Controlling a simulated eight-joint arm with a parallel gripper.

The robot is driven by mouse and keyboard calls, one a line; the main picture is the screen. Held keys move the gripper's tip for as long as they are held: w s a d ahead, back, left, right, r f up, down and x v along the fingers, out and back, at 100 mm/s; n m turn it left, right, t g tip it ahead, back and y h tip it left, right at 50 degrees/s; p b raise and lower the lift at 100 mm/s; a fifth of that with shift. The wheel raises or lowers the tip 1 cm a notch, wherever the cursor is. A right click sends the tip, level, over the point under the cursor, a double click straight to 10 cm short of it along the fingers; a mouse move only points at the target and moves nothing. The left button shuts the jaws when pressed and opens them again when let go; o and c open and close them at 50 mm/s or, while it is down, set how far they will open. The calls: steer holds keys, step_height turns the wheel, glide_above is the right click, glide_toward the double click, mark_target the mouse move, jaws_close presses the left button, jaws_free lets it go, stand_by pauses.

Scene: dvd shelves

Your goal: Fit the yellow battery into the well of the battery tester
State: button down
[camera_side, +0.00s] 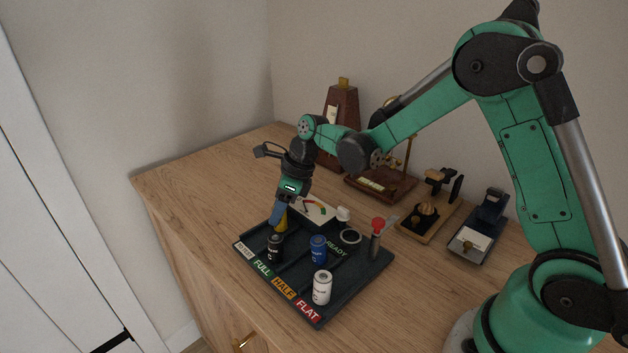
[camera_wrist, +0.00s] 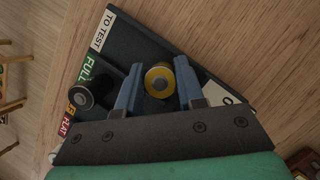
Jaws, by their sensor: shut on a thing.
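The yellow battery (camera_wrist: 159,82) stands upright between the blue fingers of my gripper (camera_wrist: 158,90) in the wrist view. In the side view a little of the yellow battery (camera_side: 283,222) shows beside the fingers of my gripper (camera_side: 278,215). My gripper is shut on it, over the far left of the dark tray. I cannot tell whether the battery touches the tray.
The dark tray (camera_side: 335,305) has TO TEST, FULL, HALF and FLAT labels. A black battery (camera_side: 275,248), a blue battery (camera_side: 318,248) and a white battery (camera_side: 321,287) stand on it. A red-topped tool (camera_side: 377,238) stands at its right. A metronome (camera_side: 341,115) and several small devices stand behind.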

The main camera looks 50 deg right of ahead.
steer(key=shift+r, duration=0.1)
step_height(320, 180, up, 18)
steer(key=r+n+g+y, duration=0.1)
steer(key=r+n+g, duration=0.15)
steer(key=n, duration=0.65)
glide_above(344, 244)
steer(key=d, duration=0.2)
step_height(344, 244, down, 20)
steer(key=shift+f, duration=0.2)
steer(key=shift+w+f, duration=0.1)
steer(key=c, duration=0.5)
jaws_free()
steer(key=shift+c, duration=0.2)
